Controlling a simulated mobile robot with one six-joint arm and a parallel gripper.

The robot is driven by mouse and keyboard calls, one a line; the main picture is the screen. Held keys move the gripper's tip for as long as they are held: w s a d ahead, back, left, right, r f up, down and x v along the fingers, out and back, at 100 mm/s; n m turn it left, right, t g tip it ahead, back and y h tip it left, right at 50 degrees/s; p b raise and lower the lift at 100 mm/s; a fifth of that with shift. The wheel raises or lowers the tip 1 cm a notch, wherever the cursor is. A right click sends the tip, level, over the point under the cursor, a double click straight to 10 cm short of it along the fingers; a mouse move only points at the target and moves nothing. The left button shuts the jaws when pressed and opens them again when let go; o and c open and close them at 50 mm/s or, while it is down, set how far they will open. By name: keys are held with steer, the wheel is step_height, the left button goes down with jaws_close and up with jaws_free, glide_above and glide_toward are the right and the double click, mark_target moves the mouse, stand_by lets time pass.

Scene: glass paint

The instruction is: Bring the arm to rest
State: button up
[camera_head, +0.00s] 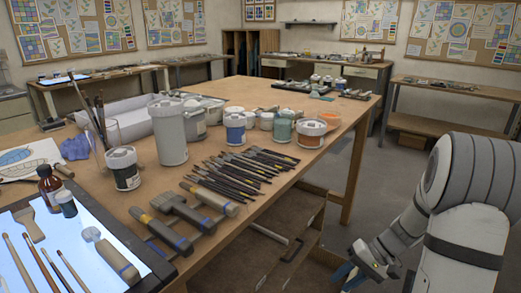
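My arm shows at the lower right, grey and white with dark bands. It bends down to my gripper (345,274), which hangs low beside the right side of the wooden work table (300,82), apart from the tabletop. Something blue and dark shows at the gripper's end. I cannot tell whether it is the fingers or a held thing, nor whether the gripper is open or shut. The lowest part is cut off by the picture's bottom edge.
Many brushes (245,170), a tall grey canister (168,130), paint jars (235,128) and a lit panel (80,245) with tools crowd the near tabletop. A wooden bench (440,136) stands at the back right. The floor (365,180) right of the table is open.

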steer(key=s+a+r+t+h+p, duration=0.1)
steer(key=s+r+p, duration=0.3)
steer(key=r, duration=0.6)
steer(key=s+a+r+n+t+h+p, duration=0.1)
steer(key=s+a+r+h+p, duration=0.2)
steer(key=r, duration=0.7)
steer(key=s+a+r+t+h+p, duration=0.1)
steer(key=s+a+r+h+p, duration=0.2)
steer(key=s+r+p, duration=0.4)
step_height(320, 180, up, 3)
steer(key=shift+r+n+t+h+p, duration=0.1)
steer(key=shift+n+t+h+p, duration=0.25)
steer(key=shift+h+p, duration=0.35)
